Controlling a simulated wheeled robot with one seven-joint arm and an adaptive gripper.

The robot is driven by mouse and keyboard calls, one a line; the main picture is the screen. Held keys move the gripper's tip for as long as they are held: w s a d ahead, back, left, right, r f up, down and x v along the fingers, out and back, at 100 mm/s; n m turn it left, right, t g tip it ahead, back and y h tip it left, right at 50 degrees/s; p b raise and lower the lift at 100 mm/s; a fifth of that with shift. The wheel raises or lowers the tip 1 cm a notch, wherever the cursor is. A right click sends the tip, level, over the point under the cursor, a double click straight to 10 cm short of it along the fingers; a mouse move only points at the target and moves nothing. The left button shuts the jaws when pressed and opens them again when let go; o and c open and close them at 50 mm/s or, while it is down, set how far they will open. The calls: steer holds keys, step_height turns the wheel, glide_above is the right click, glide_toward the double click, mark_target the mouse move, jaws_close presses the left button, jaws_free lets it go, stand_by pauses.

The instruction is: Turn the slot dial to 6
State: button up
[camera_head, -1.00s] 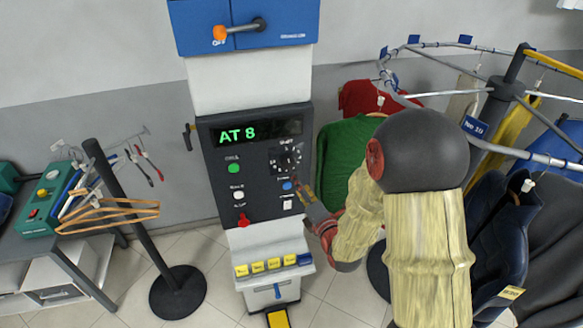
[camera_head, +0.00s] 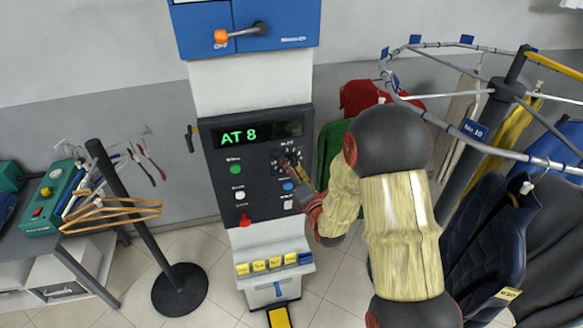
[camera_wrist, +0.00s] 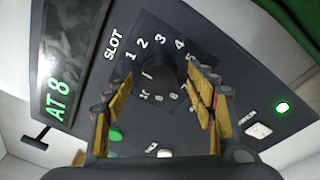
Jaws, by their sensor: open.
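The slot dial (camera_head: 284,156) is a round black knob on the dark control panel (camera_head: 230,203). In the wrist view, the knob (camera_wrist: 162,74) is ringed by white numbers under the word SLOT. A small pale mark shows on the knob, but I cannot tell which number it points to. The display (camera_head: 240,134) reads AT 8 in green. My gripper (camera_head: 292,172) is at the dial from the lower right. In the wrist view its fingers (camera_wrist: 157,90) are open, one each side of the knob's lower part. I cannot tell if they touch it. The number 6 is hidden.
Yellow keys (camera_head: 259,265) line the ledge below. A garment carousel (camera_head: 470,128) stands right, a black post (camera_head: 130,210) left.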

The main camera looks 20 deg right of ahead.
steer(key=c, duration=0.3)
steer(key=c, duration=0.8)
steer(key=shift+c, duration=0.3)
